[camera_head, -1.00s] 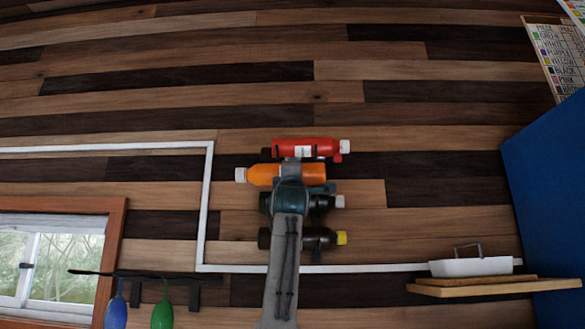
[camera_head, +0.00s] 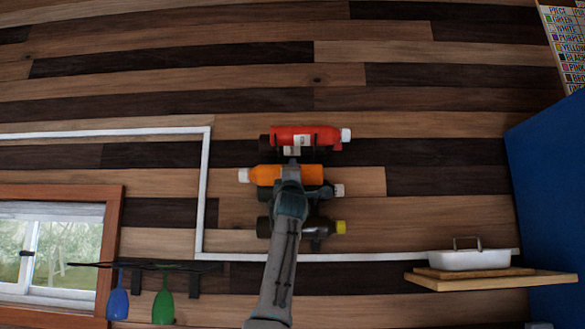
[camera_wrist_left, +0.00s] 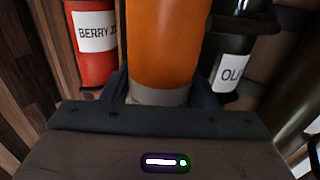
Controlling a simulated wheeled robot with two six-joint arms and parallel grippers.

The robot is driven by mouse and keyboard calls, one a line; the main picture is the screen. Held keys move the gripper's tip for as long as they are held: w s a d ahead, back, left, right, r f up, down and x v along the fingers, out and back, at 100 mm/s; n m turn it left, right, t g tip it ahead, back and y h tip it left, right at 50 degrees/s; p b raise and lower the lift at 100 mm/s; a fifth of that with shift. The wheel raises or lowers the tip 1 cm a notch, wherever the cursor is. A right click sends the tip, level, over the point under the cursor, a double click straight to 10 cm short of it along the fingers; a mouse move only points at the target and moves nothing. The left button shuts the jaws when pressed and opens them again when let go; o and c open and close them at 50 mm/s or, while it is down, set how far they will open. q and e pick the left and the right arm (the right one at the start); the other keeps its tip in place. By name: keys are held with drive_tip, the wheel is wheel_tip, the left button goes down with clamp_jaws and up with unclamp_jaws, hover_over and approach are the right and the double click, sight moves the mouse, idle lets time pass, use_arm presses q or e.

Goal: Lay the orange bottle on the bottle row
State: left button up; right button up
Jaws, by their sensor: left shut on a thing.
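My left gripper (camera_head: 290,177) is shut on the orange bottle (camera_head: 264,174), which lies sideways with its white cap to the left. The bottle row (camera_head: 316,246) is on the plank wall behind; my gripper and arm hide much of it. The red bottle (camera_head: 285,135) lies above the orange one, white cap to the right. A dark green bottle (camera_head: 327,191) is just below it. In the left wrist view the orange bottle (camera_wrist_left: 165,45) fills the middle, between the red bottle (camera_wrist_left: 93,40) and the green bottle (camera_wrist_left: 232,55). Whether it touches the row cannot be told. My right gripper is out of view.
A dark bottle with a yellow cap (camera_head: 340,227) lies lowest. A shelf (camera_head: 490,281) with a white dish (camera_head: 470,259) is at lower right, beside a blue panel (camera_head: 550,170). A rack with blue (camera_head: 117,304) and green (camera_head: 163,306) glasses hangs at lower left.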

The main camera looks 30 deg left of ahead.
use_arm(q)
drive_tip(key=shift+w+a+r+p, duration=0.2)
drive_tip(key=shift+w+a+p, duration=0.15)
drive_tip(key=shift+w+p, duration=0.25)
drive_tip(key=shift+f+b, duration=1.1)
drive_tip(key=shift+f, duration=0.4)
drive_tip(key=o, duration=1.4)
